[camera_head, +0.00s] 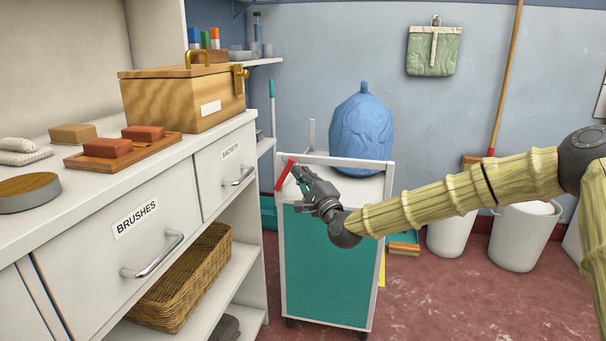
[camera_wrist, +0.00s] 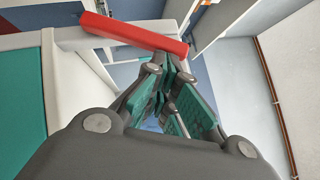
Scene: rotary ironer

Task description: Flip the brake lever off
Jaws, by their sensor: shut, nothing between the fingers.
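The brake lever is a red bar (camera_head: 284,175) at the left front corner of a white and teal cart (camera_head: 325,262). In the head view it stands tilted, its top leaning right. In the wrist view the red lever (camera_wrist: 132,35) runs across the top, just beyond my fingertips. My gripper (camera_head: 298,171) is at the cart's left front corner, right beside the lever; it also shows in the wrist view (camera_wrist: 168,62). Its fingers are closed with nothing between them. I cannot tell whether the fingertips touch the lever.
A blue tied bag (camera_head: 361,132) sits on the cart. White bins (camera_head: 524,236) stand at right. The floor in front is clear.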

